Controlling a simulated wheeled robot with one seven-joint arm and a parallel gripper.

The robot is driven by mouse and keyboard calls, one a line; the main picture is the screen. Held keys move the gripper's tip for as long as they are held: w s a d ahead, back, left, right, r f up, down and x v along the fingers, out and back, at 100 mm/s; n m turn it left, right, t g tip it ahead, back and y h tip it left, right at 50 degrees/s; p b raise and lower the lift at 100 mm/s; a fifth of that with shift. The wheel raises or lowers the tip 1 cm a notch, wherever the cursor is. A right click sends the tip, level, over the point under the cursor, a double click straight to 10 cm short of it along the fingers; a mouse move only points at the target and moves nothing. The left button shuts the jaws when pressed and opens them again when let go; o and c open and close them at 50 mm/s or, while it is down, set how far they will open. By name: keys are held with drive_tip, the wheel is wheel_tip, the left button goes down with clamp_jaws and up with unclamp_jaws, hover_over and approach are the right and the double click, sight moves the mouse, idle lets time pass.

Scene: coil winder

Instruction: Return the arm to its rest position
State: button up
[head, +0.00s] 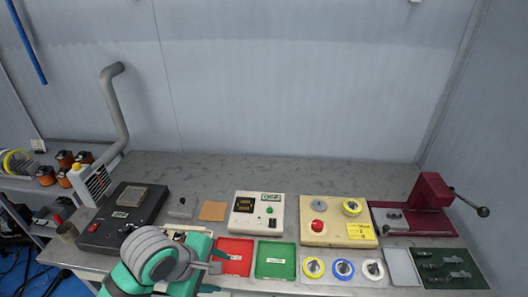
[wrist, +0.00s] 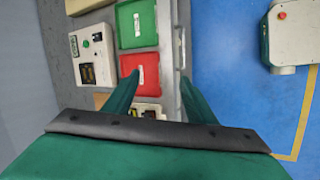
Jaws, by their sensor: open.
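My arm with its grey wrist and green gripper (head: 212,270) reaches over the front left of the bench in the head view. In the wrist view my gripper (wrist: 160,75) shows two green fingers spread apart with nothing between them. The fingers hang above the front edge of the bench (wrist: 172,40), close to the red tray (wrist: 139,75). The red tray also shows in the head view (head: 235,250), partly behind the gripper. No held object is visible.
On the bench are a green tray (head: 275,262), a white meter box (head: 257,213), a cream winder unit (head: 338,220), a red press (head: 430,205), a black box (head: 122,215) and several wire spools (head: 344,268).

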drive_tip(key=w+d+r+m+t+h, duration=0.1)
drive_tip(key=w+d+r+t+h, duration=0.2)
drive_tip(key=d, duration=0.4)
drive_tip(key=w+d+r+t+h, duration=0.1)
drive_tip(key=w+d+r+t, duration=0.3)
drive_tip(key=d+t, duration=0.15)
drive_tip(key=w+d+r+m+t+h, duration=0.1)
drive_tip(key=w+d+r+t+h, duration=0.2)
drive_tip(key=d, duration=0.4)
drive_tip(key=s+a+f+t+y, duration=0.1)
drive_tip(key=s+a+f+y, duration=0.1)
drive_tip(key=s+f+y, duration=1.2)
drive_tip(key=s+a+f+m+h, duration=0.1)
drive_tip(key=s+a+f+m, duration=0.1)
drive_tip(key=s+m, duration=0.2)
drive_tip(key=s+a+f+m+g+h, duration=0.1)
drive_tip(key=s+f+m, duration=0.2)
drive_tip(key=s, duration=0.8)
drive_tip(key=s+a+f+m+h, duration=0.1)
drive_tip(key=s+a+f+m, duration=0.1)
drive_tip(key=s+m, duration=0.3)
drive_tip(key=s+f, duration=0.1)
drive_tip(key=s, duration=0.1)
drive_tip(key=shift+s+a+f+h, duration=0.15)
drive_tip(key=shift+s+a+h, duration=0.15)
drive_tip(key=shift+a, duration=0.05)
